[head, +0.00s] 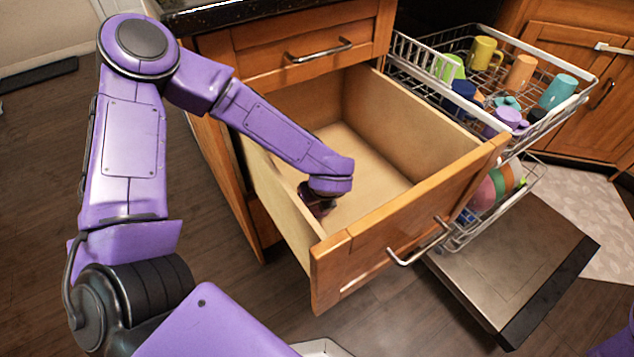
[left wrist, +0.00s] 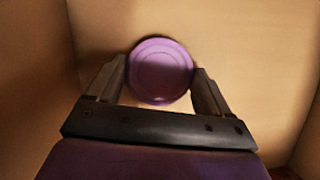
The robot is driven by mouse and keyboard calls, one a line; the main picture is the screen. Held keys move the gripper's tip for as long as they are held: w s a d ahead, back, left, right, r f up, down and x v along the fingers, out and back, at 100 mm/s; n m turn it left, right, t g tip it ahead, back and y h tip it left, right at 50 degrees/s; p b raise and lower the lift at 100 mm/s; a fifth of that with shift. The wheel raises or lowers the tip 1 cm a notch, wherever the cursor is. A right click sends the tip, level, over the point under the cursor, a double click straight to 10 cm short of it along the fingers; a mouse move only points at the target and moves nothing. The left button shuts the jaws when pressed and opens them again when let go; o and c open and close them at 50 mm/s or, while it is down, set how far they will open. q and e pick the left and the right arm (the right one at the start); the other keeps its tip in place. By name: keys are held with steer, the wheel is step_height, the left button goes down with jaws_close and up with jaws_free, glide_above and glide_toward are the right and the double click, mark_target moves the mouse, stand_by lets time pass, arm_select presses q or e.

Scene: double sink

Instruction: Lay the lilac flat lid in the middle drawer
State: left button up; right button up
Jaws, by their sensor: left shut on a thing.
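The lilac flat lid (left wrist: 160,70) is a round disc between the two fingers of my left gripper (left wrist: 158,88) in the left wrist view. The gripper is shut on it. The middle drawer (head: 405,220) is pulled open in the head view, and its floor (head: 365,165) is bare where I can see it. My left gripper (head: 318,205) reaches down inside the drawer near its left wall. The lid is hidden in the head view, and I cannot tell whether it touches the drawer floor. My right gripper is not in view.
A closed drawer (head: 305,42) is above the open one. To the right, a pulled-out dishwasher rack (head: 415,60) holds several cups, including a yellow mug (head: 485,53) and a teal cup (head: 558,91). The open dishwasher door (head: 520,265) lies low beside the drawer.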

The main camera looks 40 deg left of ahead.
arm_select(q)
steer(key=o, duration=1)
steer(key=shift+r, duration=0.1)
steer(key=p+v, duration=0.3)
steer(key=v, duration=0.9)
steer(key=shift+p, duration=0.4)
